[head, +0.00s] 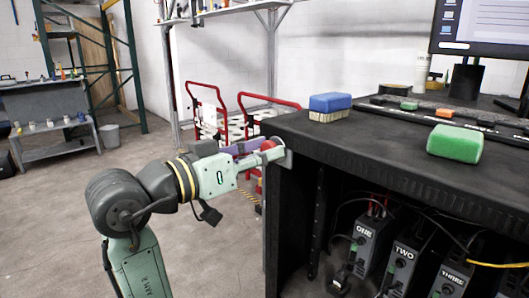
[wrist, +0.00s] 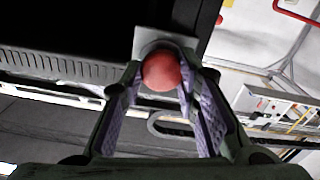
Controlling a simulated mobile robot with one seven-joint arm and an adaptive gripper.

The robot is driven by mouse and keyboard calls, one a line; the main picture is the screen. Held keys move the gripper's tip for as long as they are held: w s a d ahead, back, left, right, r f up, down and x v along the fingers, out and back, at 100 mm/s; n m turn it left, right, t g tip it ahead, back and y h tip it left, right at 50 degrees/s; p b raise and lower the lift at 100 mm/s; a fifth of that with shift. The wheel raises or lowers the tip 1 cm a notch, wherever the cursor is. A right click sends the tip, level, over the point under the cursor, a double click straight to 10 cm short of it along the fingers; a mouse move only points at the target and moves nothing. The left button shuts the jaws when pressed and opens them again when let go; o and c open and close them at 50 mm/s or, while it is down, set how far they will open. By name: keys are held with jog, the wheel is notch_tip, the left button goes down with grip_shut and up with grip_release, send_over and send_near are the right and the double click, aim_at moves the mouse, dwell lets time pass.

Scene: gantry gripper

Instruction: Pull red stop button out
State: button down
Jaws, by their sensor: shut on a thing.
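The red stop button (wrist: 163,71) is a round red knob in front of a grey plate (wrist: 180,42) at the corner of the black workbench. In the wrist view it sits between the tips of my gripper (wrist: 160,82), whose purple-lined fingers are shut on it. In the head view my arm reaches from the left to the bench corner, with my gripper (head: 262,150) at the button (head: 270,146). The fingers and plate hide part of the button there. I cannot tell how far the button stands out from its plate.
The black workbench (head: 330,142) carries a blue sponge brush (head: 330,103), a green sponge (head: 455,143) and a monitor (head: 485,25). Black units (head: 365,240) with cables stand beneath it. Red-framed carts (head: 235,122) stand behind my gripper. The floor at left is open.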

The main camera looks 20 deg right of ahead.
jog(key=c, duration=1.1)
grip_release()
jog(key=shift+a, duration=0.15)
jog(key=shift+w, duration=0.1)
jog(key=shift+a+f, duration=0.1)
jog(key=shift+a, duration=0.05)
jog(key=v, duration=1.1)
jog(key=shift+s+a, duration=0.25)
jog(key=shift+s, duration=0.2)
jog(key=shift+w+r, duration=0.1)
jog(key=shift+r, duration=0.15)
